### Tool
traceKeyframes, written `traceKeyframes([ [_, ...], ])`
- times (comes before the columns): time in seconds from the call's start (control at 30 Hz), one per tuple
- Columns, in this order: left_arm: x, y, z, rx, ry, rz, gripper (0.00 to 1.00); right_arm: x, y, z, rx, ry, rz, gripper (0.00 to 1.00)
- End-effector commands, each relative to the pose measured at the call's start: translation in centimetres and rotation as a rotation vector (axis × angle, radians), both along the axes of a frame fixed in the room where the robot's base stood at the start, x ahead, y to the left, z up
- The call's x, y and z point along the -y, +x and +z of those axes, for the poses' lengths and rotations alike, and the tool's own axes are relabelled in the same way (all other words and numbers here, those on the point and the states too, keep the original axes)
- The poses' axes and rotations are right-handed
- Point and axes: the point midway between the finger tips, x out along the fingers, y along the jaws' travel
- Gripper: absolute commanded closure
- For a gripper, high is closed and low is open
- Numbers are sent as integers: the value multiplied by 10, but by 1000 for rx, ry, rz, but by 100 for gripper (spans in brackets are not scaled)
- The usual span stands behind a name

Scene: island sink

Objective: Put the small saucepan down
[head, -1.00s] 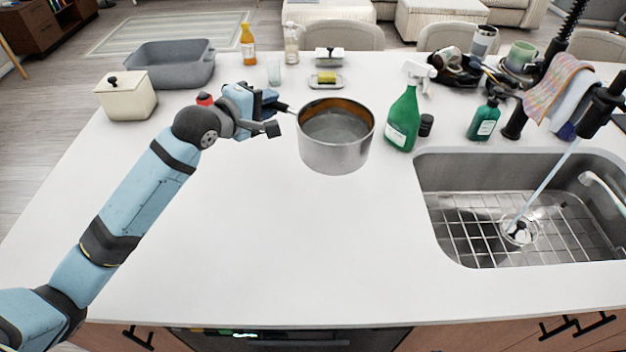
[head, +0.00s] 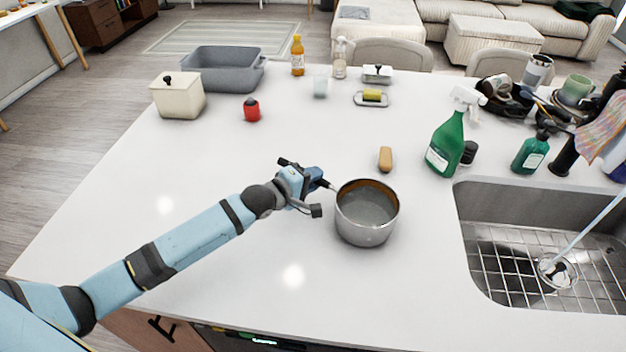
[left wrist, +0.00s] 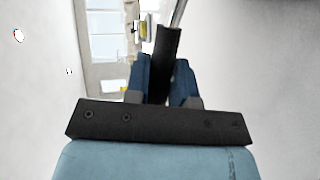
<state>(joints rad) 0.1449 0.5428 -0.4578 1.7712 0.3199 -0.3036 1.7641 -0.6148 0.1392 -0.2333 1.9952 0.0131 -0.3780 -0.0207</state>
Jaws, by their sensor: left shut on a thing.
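The small saucepan (head: 366,228) is a steel pot with a brownish inner rim and greyish contents or base. It is upright at the middle of the white counter, left of the sink. Whether its base touches the counter is hard to tell. My left gripper (head: 318,180) is shut on its dark handle, to the left of the pot. In the left wrist view the black handle (left wrist: 165,65) stands between the blue fingers (left wrist: 162,82). The pot itself is out of that view. My right gripper is not in view.
The sink (head: 540,250) with running water lies right. A green spray bottle (head: 446,145) and a tan block (head: 385,159) stand behind the pot. A red item (head: 252,110), cream canister (head: 177,97) and grey basin (head: 222,70) are at the back left. The front counter is clear.

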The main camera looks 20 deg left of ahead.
Motion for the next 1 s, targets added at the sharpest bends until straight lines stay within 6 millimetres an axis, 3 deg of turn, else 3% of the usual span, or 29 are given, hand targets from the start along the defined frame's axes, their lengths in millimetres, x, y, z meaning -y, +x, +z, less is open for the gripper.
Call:
traceKeyframes([
  [0.47,0,0,-9,3,-3,0,100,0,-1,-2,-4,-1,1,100],
  [0.5,0,0,-11,1,0,0,70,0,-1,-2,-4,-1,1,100],
  [0.6,0,0,-11,1,0,0,52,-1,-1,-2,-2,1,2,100],
  [0.9,0,0,-8,2,0,0,52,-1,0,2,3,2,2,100],
  [1.0,-4,-8,-8,0,-1,0,52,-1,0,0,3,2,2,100],
])
